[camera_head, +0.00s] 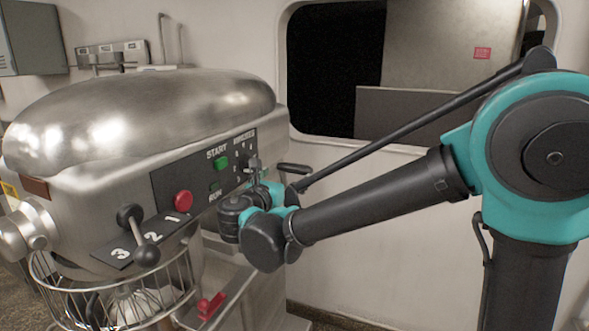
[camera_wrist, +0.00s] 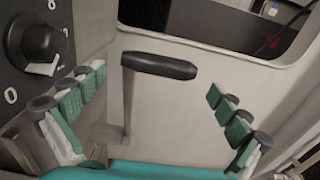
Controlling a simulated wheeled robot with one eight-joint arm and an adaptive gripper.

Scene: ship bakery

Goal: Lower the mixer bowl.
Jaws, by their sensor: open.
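The large metal mixer (camera_head: 140,115) fills the left of the head view, with a wire guard (camera_head: 60,300) below its head. The bowl cannot be clearly made out behind the guard. A lever with a black grip (camera_head: 294,168) sticks out from the mixer's right side. In the wrist view the black grip (camera_wrist: 160,66) tops an upright metal arm. My gripper (camera_wrist: 155,82) is open, its green-padded fingers spread to the left and right of the lever, with gaps on both sides. In the head view my gripper's fingers are mostly hidden beside the control panel.
A black knob (camera_wrist: 40,40) stands close to my left finger. A red handle (camera_head: 211,306) sits low. A dark window (camera_head: 330,70) is behind.

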